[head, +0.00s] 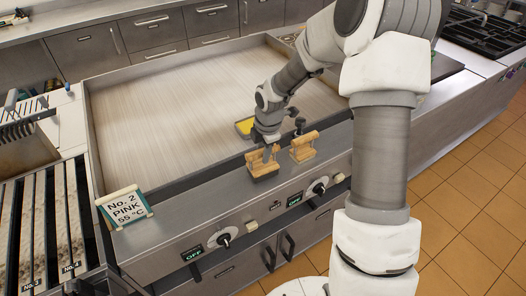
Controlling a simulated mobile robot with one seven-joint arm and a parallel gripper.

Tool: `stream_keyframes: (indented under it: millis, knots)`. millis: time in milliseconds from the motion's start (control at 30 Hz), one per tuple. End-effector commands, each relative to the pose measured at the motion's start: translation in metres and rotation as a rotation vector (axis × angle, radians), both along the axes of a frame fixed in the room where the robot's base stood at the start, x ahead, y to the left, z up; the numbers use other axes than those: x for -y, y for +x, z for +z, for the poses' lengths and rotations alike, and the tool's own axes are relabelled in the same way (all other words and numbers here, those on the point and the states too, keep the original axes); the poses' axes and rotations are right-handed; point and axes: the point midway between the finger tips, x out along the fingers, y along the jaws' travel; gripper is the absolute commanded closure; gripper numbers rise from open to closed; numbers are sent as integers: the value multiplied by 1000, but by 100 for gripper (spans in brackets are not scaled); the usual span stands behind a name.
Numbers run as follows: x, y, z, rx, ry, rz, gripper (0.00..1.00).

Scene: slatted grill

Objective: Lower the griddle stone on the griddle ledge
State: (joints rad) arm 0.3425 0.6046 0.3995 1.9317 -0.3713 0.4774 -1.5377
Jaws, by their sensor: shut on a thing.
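My gripper (268,146) is at the griddle's front ledge (190,205), reaching down over a block with a wooden handle and a dark base, the griddle stone (262,164). The gripper is shut on it, though the fingers are small and partly hidden. The stone looks upright at the ledge; I cannot tell whether its base touches the surface. A second, similar wooden-handled block (303,148) stands just to its right on the ledge.
The wide griddle plate (180,90) is mostly bare, with a yellow item (244,126) behind my gripper. A "No. 2 PINK 55 °C" sign (125,207) stands at the ledge's left. Knobs (224,240) line the front panel. The slatted grill (40,225) is at left.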

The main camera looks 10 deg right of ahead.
Motion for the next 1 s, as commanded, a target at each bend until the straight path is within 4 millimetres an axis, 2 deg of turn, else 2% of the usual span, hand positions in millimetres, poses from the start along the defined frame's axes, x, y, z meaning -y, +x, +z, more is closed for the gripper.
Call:
stream_keyframes:
  millis: [467,500,700,1000]
  knots:
    - [0,0,-12,1,0,0,100]
    - [0,1,-12,2,1,0,64]
    - [0,0,-11,1,0,0,31]
    - [0,0,-10,-1,0,0,31]
